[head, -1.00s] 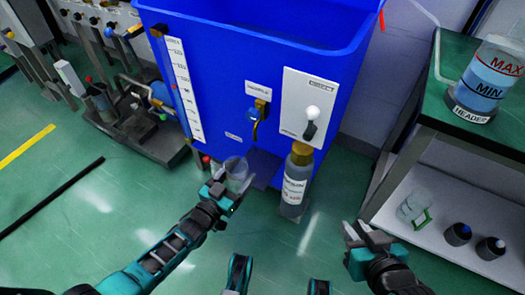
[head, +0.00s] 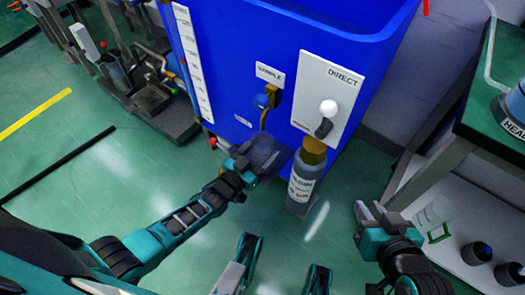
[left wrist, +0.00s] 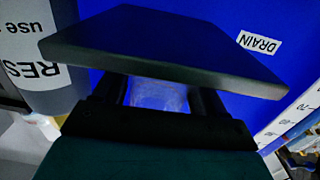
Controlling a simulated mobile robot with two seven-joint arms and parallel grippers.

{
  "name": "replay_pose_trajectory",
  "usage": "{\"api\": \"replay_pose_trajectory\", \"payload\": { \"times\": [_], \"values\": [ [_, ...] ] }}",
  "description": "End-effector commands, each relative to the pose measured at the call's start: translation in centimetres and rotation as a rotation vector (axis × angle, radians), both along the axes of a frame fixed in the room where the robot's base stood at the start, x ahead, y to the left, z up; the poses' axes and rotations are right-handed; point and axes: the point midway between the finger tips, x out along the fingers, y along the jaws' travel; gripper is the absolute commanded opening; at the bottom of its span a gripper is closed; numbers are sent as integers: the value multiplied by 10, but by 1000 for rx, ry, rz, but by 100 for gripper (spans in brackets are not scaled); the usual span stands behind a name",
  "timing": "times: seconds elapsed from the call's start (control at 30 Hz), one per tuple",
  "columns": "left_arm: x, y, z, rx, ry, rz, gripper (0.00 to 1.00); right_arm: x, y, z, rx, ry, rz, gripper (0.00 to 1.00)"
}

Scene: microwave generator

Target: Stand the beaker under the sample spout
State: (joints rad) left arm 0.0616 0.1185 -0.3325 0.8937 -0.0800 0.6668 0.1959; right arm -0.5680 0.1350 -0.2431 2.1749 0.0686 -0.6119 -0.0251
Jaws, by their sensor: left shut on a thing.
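The clear beaker (head: 264,146) is between the fingers of my left gripper (head: 256,162), which is shut on it. It is hard to make out against the blue tank (head: 235,60). In the left wrist view, part of the beaker (left wrist: 158,96) shows between the dark fingers. The sample spout (head: 264,119), with a blue handle, is on the tank front under the SAMPLE label. The beaker is just below the spout in the head view; I cannot tell whether its base touches anything. My right gripper (head: 371,211) is open and empty, away to the right.
A grey bottle with a brown top (head: 302,180) stands right of the beaker, under the DIRECT panel (head: 328,90). It also shows at the left wrist view's left edge (left wrist: 45,85). A green-topped bench (head: 490,110) with a lower shelf is at right. Green floor lies clear in front.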

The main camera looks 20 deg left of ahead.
Motion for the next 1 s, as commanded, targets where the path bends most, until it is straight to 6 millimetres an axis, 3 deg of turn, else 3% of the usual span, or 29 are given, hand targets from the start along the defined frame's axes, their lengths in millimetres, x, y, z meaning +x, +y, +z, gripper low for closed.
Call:
{"api": "replay_pose_trajectory", "payload": {
  "times": [0.2,0.23,0.5,1.0],
  "values": [
    [1,0,-1,-1,-2,0,27,2,0,4,2,-9,0,23],
    [1,0,-1,0,-1,0,73,3,0,4,2,-10,-1,23],
    [0,0,-1,0,-1,0,98,3,-2,2,-2,-7,-4,23],
    [-1,1,1,0,1,0,98,2,-3,1,-4,-4,-7,23]
  ]
}}
